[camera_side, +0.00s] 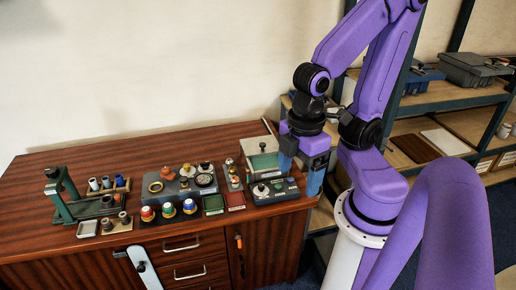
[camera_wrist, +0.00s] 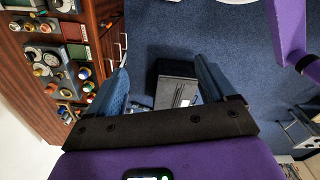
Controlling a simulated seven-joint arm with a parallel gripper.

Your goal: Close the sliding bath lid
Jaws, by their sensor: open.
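The bath (camera_side: 262,146) is a pale-framed box at the right end of the wooden bench, with a green surface showing in it. I cannot tell its sliding lid apart clearly or how far it stands open. My gripper (camera_side: 299,182) points down beside the bath and the control box, at the bench's right edge. Its blue fingers are apart with nothing between them. In the wrist view my gripper (camera_wrist: 161,68) is over the blue floor, off the bench edge. The bath is mostly out of that view or cut off at the top left.
A control box (camera_side: 276,191) with knobs stands just before the bath. Small green (camera_side: 213,204) and red (camera_side: 235,201) trays, coloured knobs and a green press stand (camera_side: 62,193) fill the bench front. A dark box (camera_wrist: 176,86) is on the floor below my gripper.

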